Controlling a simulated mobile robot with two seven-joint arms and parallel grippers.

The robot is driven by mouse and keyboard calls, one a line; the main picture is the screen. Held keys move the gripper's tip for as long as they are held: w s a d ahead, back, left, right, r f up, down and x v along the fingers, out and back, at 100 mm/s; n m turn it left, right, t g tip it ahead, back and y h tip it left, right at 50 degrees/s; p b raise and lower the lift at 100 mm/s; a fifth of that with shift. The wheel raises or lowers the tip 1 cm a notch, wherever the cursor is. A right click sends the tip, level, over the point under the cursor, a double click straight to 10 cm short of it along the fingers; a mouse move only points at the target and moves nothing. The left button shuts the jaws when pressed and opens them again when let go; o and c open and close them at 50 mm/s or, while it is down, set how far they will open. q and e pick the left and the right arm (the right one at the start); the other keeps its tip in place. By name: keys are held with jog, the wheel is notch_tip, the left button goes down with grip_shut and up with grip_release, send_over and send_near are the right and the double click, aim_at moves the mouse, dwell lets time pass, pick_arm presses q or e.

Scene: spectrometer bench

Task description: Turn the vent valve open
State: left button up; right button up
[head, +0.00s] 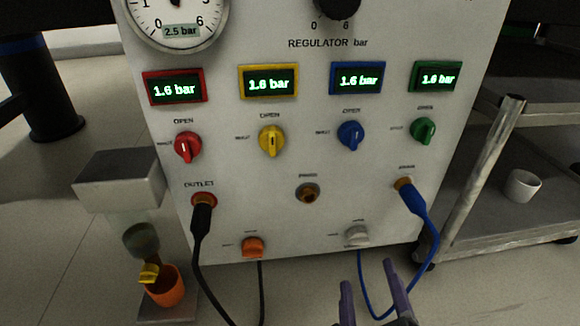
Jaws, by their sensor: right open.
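A white panel (250,180) faces me. Low on it are an orange knob (252,246) and a light grey knob (357,235); their labels are too small to read, so I cannot tell which one is the vent valve. My right gripper (368,276) rises from the bottom edge with its two purple fingers apart and nothing between them. In the picture it is just below the grey knob, apart from it, with the blue hose passing close by. My left gripper is not in view.
Red (187,147), yellow (271,141), blue (351,135) and green (423,131) knobs sit higher, under displays. A black hose (199,245) and a blue hose (427,229) hang from ports. A shelf with a white cup (522,186) stands right; an orange cup (167,287) stands lower left.

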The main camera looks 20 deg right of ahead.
aim_at(359, 242)
jog(key=b+x, duration=0.5)
jog(key=x, duration=0.4)
jog(key=shift+f, duration=0.15)
jog(key=shift+w+d, duration=0.1)
jog(key=shift+w, duration=0.15)
grip_shut()
